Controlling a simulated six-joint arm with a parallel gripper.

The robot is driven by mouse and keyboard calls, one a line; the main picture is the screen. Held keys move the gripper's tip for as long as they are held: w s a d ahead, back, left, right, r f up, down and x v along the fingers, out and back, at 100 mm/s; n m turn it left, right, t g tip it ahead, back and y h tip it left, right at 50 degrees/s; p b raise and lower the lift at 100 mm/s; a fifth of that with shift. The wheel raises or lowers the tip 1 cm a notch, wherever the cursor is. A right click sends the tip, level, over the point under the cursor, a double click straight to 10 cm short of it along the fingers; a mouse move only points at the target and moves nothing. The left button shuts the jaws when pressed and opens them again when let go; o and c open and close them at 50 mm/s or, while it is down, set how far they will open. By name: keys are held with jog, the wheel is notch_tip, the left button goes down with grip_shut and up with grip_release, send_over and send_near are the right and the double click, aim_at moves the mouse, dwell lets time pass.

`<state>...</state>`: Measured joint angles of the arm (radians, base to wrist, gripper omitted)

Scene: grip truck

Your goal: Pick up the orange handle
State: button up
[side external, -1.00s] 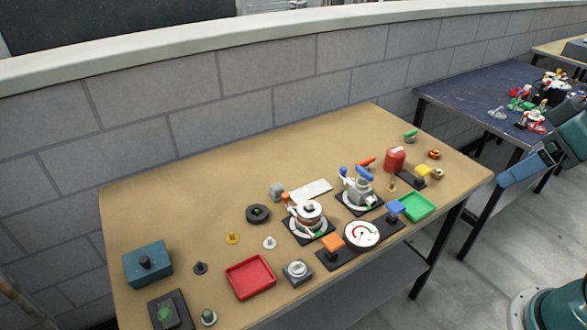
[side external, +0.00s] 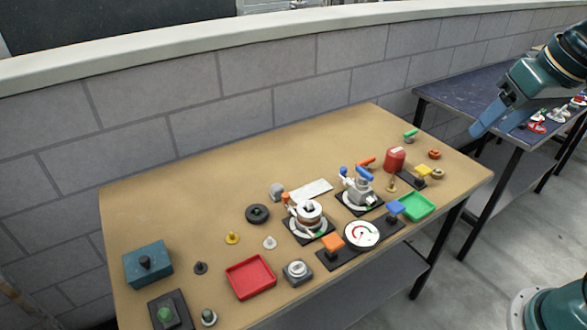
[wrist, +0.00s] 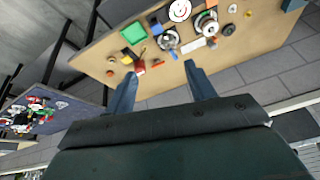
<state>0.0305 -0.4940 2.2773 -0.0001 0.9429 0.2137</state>
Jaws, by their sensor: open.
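An orange bar-shaped handle (side external: 366,162) lies on the tan table, left of the red canister. In the wrist view, a small orange bar (wrist: 158,63) shows between my finger tips, far beyond them. My gripper (side external: 488,119) is high at the right, above the gap between the two tables and well apart from the handle. In the wrist view my gripper (wrist: 160,69) has its two blue fingers spread, with nothing between them.
The red canister (side external: 395,160) and the blue-handled valve (side external: 360,190) stand close to the orange bar. A green tray (side external: 415,207), a red tray (side external: 250,277) and several small parts are spread about. The table's back left is clear. A dark blue table (side external: 470,92) stands behind right.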

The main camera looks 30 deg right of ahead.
jog(key=w+d+m+g, duration=0.15)
jog(key=w+m, duration=0.25)
jog(key=w, duration=0.8)
jog(key=m+g, duration=0.3)
jog(key=m, duration=0.8)
send_over(366, 160)
notch_tip(366, 160, down, 20)
jog(key=r, duration=0.1)
jog(key=shift+w+d+f, duration=0.1)
jog(key=shift+f, duration=0.5)
jog(key=shift+f, duration=4.3)
jog(key=shift+f, duration=0.15)
jog(key=shift+f, duration=2.45)
